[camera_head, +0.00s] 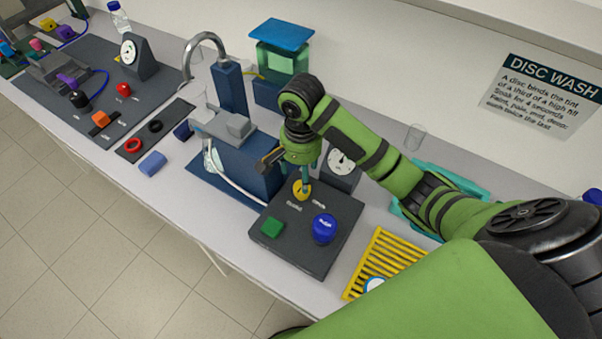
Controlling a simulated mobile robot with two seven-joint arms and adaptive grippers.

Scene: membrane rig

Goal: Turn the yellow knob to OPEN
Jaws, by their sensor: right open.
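The yellow knob (302,191) sits near the back of a dark grey panel (291,253) in the middle of the view. Small white lettering lies in front of it and to its right, too small to read surely. My right gripper (306,183) points down over the knob, with its fingers open at the knob's back edge. The fingers partly hide the knob, and I cannot tell whether they touch it. The knob's pointing direction is not clear. My left gripper is not in view.
The panel also bears a green block (272,228) and a blue knob (324,228). A dial gauge (342,162) stands behind it, a blue rig (238,168) to the left. A yellow rack (384,262) is at right. Bare bench (205,222) lies to the panel's left.

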